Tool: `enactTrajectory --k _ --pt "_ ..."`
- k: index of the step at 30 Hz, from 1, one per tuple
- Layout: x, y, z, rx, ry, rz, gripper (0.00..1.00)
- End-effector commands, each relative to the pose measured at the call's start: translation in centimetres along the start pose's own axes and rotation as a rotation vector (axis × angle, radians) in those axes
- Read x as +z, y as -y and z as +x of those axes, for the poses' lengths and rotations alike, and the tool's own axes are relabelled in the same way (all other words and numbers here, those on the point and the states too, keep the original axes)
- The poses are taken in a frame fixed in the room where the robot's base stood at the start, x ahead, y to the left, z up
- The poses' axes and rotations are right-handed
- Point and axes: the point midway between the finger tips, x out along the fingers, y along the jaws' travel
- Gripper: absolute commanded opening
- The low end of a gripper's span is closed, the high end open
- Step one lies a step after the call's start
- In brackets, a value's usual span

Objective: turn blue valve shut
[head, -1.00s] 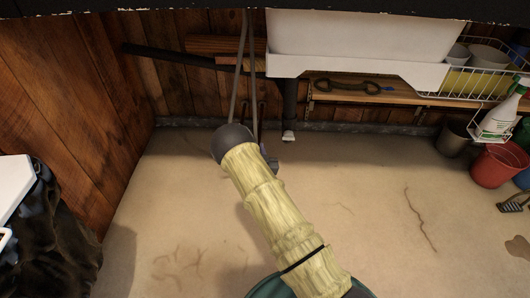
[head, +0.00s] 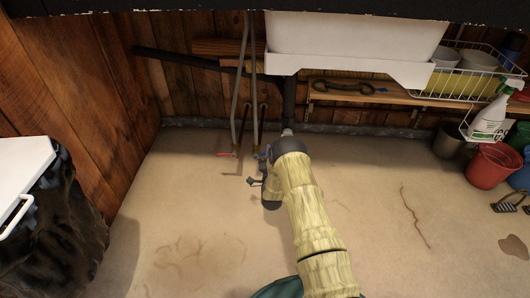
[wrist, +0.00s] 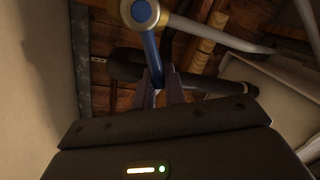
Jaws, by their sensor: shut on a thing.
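The blue valve has a blue lever (wrist: 151,48) that hangs from a round, brass-ringed pivot in the wrist view. My gripper (wrist: 160,82) is shut on the lower end of this lever, one dark finger on each side of it. In the head view, the blue valve (head: 262,156) shows as a small bluish patch low on the right-hand pipe, beside my arm. My arm covers part of that area, and the grip itself is hard to make out there.
A red-handled valve (head: 224,154) sits left of the blue one on a neighbouring pipe. A white sink (head: 350,40) and a wooden shelf (head: 440,100) are above and to the right. A red bucket (head: 493,167) stands at right. The middle floor is clear.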

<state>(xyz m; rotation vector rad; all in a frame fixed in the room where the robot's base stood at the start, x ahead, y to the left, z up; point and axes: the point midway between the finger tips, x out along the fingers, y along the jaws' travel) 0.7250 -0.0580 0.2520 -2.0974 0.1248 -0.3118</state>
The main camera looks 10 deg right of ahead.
Motion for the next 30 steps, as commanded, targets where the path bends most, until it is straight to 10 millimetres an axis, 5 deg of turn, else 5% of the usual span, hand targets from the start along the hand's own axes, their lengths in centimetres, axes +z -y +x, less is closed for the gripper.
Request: enactTrajectory --k 15,30 --pt "0.4 -2.7 -0.7 0.008 -0.074 0.358 0.00" --pt "0.6 -3.0 -0.8 0.008 -0.082 0.412 0.00"
